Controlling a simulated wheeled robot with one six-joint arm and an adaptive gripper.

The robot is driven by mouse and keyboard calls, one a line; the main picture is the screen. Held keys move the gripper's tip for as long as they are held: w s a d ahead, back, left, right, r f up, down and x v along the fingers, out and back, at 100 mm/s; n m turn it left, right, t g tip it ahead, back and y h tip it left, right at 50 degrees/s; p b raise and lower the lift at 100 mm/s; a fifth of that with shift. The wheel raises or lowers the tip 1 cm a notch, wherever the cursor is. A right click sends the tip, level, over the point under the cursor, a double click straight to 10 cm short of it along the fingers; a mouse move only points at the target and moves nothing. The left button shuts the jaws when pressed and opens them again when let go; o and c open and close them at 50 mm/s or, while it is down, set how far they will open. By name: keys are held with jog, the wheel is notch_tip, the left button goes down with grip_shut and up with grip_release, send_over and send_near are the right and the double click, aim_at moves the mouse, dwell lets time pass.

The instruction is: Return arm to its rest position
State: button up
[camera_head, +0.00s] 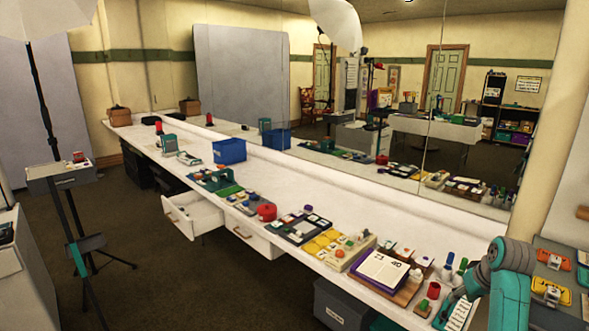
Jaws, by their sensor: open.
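My arm (510,283) shows at the lower right as teal links with grey joints, bent, in front of the right end of the long white counter (330,205). Its lower part runs out of the bottom edge of the picture. My gripper cannot be made out in this view, so its fingers and anything between them are not seen.
Two drawers (192,216) stand open at the counter's front. A tripod stand (62,190) stands left; the floor (200,290) between is mostly clear.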

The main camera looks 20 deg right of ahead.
jog(key=a+f+t, duration=0.2)
jog(key=a+f, duration=1.2)
jog(key=f, duration=0.1)
jog(key=s+a+f+n+t+h, duration=0.1)
jog(key=s+a+f, duration=0.3)
jog(key=a, duration=0.3)
jog(key=s+a+f+t, duration=0.1)
jog(key=s+a+f, duration=0.2)
jog(key=a, duration=0.5)
jog(key=s+a+r+n+t, duration=0.1)
jog(key=s+a+r+t, duration=0.15)
jog(key=s+a, duration=1.1)
jog(key=s+a+r+n+t+y, duration=0.2)
jog(key=s+a+r+t, duration=0.2)
jog(key=s+r, duration=1)
jog(key=shift+s+y, duration=0.4)
jog(key=shift+s, duration=0.25)
